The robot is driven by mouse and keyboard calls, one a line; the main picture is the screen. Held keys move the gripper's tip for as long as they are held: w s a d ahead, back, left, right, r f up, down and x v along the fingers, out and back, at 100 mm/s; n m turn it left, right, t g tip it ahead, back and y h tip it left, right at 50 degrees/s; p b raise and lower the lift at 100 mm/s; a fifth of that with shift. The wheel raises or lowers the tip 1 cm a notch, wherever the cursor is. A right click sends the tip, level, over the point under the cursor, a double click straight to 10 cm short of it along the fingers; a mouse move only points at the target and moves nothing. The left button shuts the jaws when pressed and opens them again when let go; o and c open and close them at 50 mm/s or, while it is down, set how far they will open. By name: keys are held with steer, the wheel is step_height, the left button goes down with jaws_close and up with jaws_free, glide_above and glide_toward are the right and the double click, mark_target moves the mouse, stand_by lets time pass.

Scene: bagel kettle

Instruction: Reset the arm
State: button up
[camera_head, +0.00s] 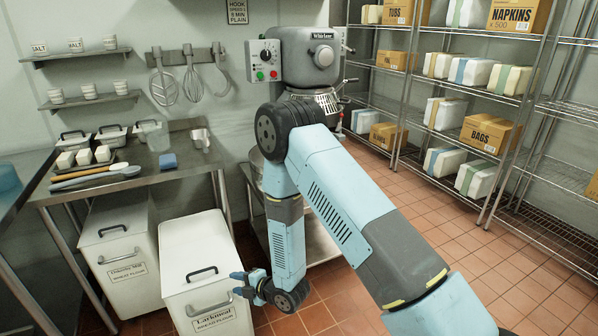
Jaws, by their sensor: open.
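My arm, pale blue and dark grey, rises from the lower right, bends at an elbow in the middle and hangs down. My gripper (243,284) is at its lower end, pointing left, just in front of or beside the front flour bin (207,262). Its blue fingers are open with nothing seen between them. I cannot tell whether they touch the bin. My arm hides part of the mixer (306,60) stand and the low table behind it.
A steel table (180,178) with tubs and utensils stands at the left. A second white bin (118,240) sits under it. Wire shelves (470,115) with boxes and wrapped packs line the right. Tiled floor (450,215) is open between the shelves and my arm.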

steer(key=w+d+r+m+t+h, duration=0.1)
steer(key=w+d+r+m+h, duration=0.15)
steer(key=w+d+r, duration=0.4)
steer(key=w+d+r+m+t+h, duration=0.1)
steer(key=d+r+m+h, duration=0.2)
steer(key=r, duration=0.7)
steer(key=w+d+r+m+h, duration=0.1)
steer(key=w+d+r+m, duration=0.25)
steer(key=d+r, duration=0.4)
steer(key=s+d+r+m+h, duration=0.2)
steer(key=s+d+r+m, duration=0.1)
steer(key=d+r, duration=0.35)
steer(key=s+d+r+m+h, duration=0.1)
steer(key=s+d+r+m, duration=0.15)
steer(key=d+r, duration=0.45)
steer(key=s+d+r+m+g, duration=0.1)
steer(key=s+d+r+m, duration=0.2)
steer(key=s, duration=0.5)
steer(key=s+d+r+m+g+h, duration=0.1)
steer(key=s+d+r+m, duration=0.3)
steer(key=s, duration=0.5)
steer(key=s+d+r+m+h, duration=0.1)
steer(key=s+d+r+m, duration=0.3)
steer(key=s, duration=0.4)
steer(key=shift+s+d+r+m+g, duration=0.2)
steer(key=shift+s+d+m+g, duration=0.15)
steer(key=shift+m, duration=0.2)
steer(key=shift+w+a, duration=0.1)
steer(key=shift+a, duration=0.05)
